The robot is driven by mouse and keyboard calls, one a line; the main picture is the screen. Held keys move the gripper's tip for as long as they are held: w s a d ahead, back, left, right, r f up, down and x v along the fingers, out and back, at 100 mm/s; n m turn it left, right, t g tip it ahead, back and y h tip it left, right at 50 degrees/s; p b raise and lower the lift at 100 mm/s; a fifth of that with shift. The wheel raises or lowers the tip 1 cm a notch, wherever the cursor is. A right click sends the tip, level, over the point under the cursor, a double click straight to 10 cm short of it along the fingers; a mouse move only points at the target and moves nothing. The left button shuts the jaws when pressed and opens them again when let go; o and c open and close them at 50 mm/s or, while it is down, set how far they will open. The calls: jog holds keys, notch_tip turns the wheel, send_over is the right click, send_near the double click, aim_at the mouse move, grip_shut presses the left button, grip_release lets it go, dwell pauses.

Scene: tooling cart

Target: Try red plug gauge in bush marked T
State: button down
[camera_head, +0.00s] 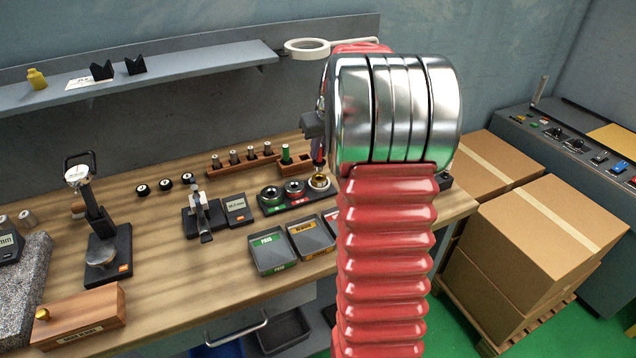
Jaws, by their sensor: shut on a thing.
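My gripper (317,142) shows only in part at the left edge of my arm, which hides the rest. It is shut on the red plug gauge (318,158), which points down just above the brass-coloured bush (320,183). I cannot tell whether the gauge's tip touches or enters that bush. The bush sits at the right of a black holder (284,208), beside two darker ring-shaped bushes, one with a green label (270,194) and one with a red label (294,188). The letters on the bushes are too small to read, so the T mark cannot be made out.
A green-handled gauge (286,156) stands in a wooden block behind the holder, beside a wooden rack (243,162) of several pins. Grey trays (272,252) lie in front. A gauge stand (105,240) is at left. Cardboard boxes (545,240) stand right of the bench.

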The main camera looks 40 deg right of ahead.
jog(key=shift+r, duration=0.15)
jog(key=shift+r, duration=2.4)
jog(key=shift+s, duration=0.1)
